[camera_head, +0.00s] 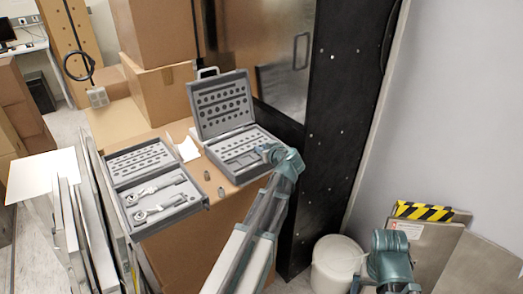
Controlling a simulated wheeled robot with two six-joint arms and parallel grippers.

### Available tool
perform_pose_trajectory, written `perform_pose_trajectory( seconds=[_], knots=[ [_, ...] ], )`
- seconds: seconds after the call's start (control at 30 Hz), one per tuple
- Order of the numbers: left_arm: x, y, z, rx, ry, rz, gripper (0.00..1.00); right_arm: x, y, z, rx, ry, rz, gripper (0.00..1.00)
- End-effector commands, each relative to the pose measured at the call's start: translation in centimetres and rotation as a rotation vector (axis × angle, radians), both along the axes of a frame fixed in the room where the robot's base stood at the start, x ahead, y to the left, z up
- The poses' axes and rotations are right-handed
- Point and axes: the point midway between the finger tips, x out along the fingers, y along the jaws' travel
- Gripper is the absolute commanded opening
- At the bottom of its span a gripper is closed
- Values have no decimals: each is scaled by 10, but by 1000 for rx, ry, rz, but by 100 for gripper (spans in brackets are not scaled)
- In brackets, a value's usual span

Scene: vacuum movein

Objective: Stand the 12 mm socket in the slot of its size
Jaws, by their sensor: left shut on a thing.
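An open grey socket case (221,104) stands on a cardboard box, with rows of round holes in its raised lid and its base. My left gripper (264,151) is over the right side of the case's base. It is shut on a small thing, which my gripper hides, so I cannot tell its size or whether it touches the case. Two small dark sockets stand loose on the cardboard in front of the case, one farther back (207,176) and one nearer (221,192). Size marks are too small to read. My right arm shows at the lower right, but its jaws do not.
A second grey tray (179,211) with holes and ratchet-like tools lies to the left. Stacked cartons (163,90) stand behind. A black panel (333,110) rises close to the right. A white bucket (335,268) is on the floor.

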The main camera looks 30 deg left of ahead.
Motion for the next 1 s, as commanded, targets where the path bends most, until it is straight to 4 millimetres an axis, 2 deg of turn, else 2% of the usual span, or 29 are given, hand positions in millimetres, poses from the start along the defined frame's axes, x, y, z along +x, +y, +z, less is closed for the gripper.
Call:
perform_pose_trajectory(
  seconds=[0.1,0.13,0.3,0.67,1.0],
  knots=[
    [0,0,-4,0,0,0,0,0,0,-4,0,0,0,100],
    [0,0,-4,0,0,0,29,0,0,-4,0,0,0,100],
    [0,0,-3,0,0,0,58,0,0,-3,0,0,0,100],
    [0,0,3,0,0,0,58,0,0,3,0,0,0,100],
    [-37,-49,29,0,1,-4,58,0,0,29,0,0,0,100]
  ],
)
